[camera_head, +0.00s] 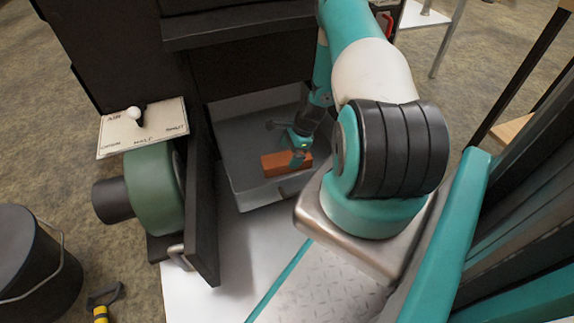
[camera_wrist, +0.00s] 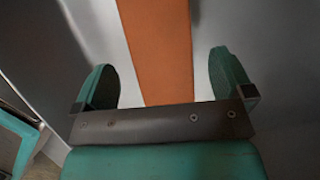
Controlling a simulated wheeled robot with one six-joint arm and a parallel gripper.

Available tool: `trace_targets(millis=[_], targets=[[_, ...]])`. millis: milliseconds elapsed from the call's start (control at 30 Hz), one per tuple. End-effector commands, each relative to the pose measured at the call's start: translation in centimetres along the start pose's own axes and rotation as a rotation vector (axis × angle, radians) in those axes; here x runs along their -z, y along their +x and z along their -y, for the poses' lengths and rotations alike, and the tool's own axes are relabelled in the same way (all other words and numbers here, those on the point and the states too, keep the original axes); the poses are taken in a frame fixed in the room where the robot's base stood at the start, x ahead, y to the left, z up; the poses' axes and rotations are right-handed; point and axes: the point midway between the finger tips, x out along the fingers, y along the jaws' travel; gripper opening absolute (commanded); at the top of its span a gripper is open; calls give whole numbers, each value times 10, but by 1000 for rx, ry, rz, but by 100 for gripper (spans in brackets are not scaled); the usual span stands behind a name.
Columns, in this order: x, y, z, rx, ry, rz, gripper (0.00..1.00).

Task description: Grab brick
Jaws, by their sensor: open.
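The orange brick (camera_head: 277,165) lies in a grey open drawer or tray (camera_head: 236,170) at the bottom of the dark evaporator. My gripper (camera_head: 300,147) reaches down into the tray at the brick's right part. In the wrist view the brick (camera_wrist: 160,45) runs away from the gripper, between the two teal fingers of my gripper (camera_wrist: 165,75). The fingers are spread, with a gap between each finger and the brick. The brick's near end is hidden behind the gripper's palm bar.
An open dark door (camera_head: 203,195) stands left of the tray. A green blower (camera_head: 153,188) and a lever plate marked AIR (camera_head: 143,127) are farther left. A black bucket (camera_head: 30,260) stands at lower left. The tray floor left of the brick is clear.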

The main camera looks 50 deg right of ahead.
Motion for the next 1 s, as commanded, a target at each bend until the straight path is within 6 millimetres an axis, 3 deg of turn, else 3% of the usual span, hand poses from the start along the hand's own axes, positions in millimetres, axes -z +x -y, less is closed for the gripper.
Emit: trace_targets(millis=[400, 667, 1000], targets=[[2, 50, 1, 0, 1, 0, 99], [1, 49, 2, 1, 2, 0, 99], [1, 49, 2, 1, 2, 0, 21]])
